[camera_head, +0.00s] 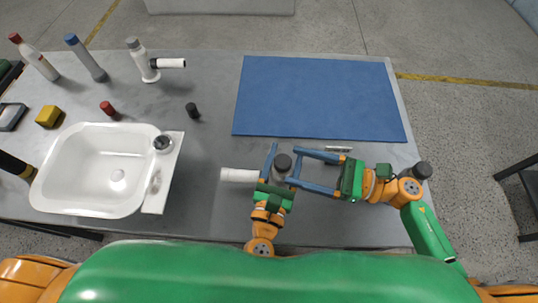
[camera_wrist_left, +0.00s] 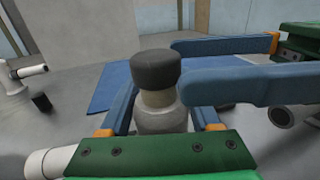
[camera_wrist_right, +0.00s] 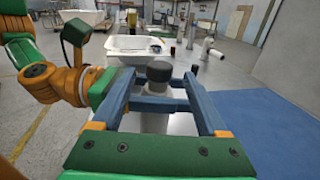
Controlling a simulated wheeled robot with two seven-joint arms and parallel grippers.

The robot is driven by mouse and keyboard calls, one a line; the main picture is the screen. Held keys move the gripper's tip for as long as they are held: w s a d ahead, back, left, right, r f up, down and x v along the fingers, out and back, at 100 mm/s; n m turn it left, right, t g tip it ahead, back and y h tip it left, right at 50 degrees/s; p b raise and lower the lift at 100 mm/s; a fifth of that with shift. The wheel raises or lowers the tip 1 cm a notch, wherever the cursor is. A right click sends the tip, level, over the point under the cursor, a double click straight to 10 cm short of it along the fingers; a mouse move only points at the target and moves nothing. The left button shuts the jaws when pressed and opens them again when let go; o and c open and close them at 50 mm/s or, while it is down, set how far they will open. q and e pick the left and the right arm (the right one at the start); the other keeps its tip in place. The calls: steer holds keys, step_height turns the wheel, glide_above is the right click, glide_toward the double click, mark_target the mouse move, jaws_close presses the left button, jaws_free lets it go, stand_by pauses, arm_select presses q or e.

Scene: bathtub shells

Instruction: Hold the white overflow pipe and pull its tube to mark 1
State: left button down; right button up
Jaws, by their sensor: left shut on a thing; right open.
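The white overflow pipe stands upright on the table, with a dark cap (camera_head: 283,162), a grey body (camera_wrist_left: 162,121) and a white side pipe (camera_head: 238,175) pointing left. A short pale tube section (camera_wrist_left: 158,98) shows between cap and body. My left gripper (camera_head: 284,153) is shut on the body, one finger each side. My right gripper (camera_head: 293,166) is open, coming from the right, its fingertips close to the cap, one on each side. The cap also shows between its fingers in the right wrist view (camera_wrist_right: 159,70). I cannot make out any mark on the tube.
A blue mat (camera_head: 318,97) lies behind the grippers. A white basin (camera_head: 100,170) sits at left. The table between basin and mat is mostly clear.

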steer(key=x, duration=0.7)
steer(key=shift+a, duration=0.2)
jaws_close()
stand_by(1.0)
